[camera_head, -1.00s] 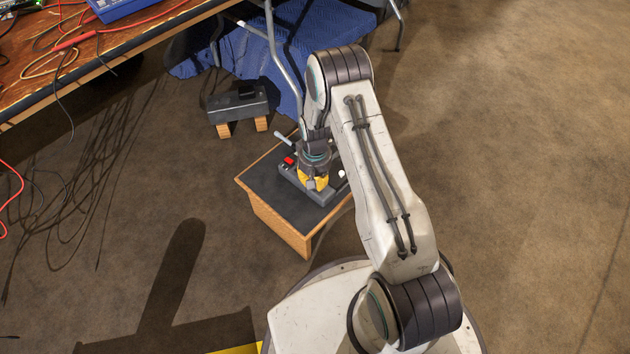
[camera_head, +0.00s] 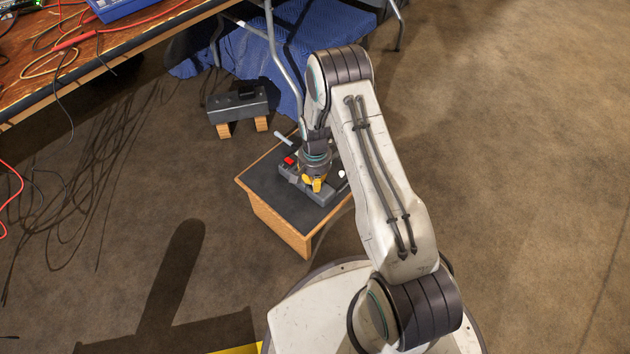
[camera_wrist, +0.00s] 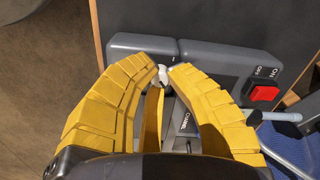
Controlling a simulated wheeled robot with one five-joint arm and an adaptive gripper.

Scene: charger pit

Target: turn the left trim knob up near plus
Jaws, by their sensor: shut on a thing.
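A grey control box (camera_head: 322,198) lies on the dark top of a low wooden stand. My gripper (camera_head: 317,187) points down over the box with its yellow fingers at the panel. In the wrist view, the fingertips of my gripper (camera_wrist: 166,70) are shut on a small pale trim knob (camera_wrist: 162,76) near one edge of the box (camera_wrist: 210,52). The fingers hide part of the panel, and I cannot read a plus mark or the knob's pointer against one. The knob itself is hidden in the head view.
A red on/off switch (camera_wrist: 264,92) and a grey lever (camera_wrist: 278,117) sit beside the fingers. A white knob (camera_head: 341,173) shows right of my gripper. The wooden stand (camera_head: 280,222) has bare top at its left. A grey unit on wooden blocks (camera_head: 238,106) stands behind.

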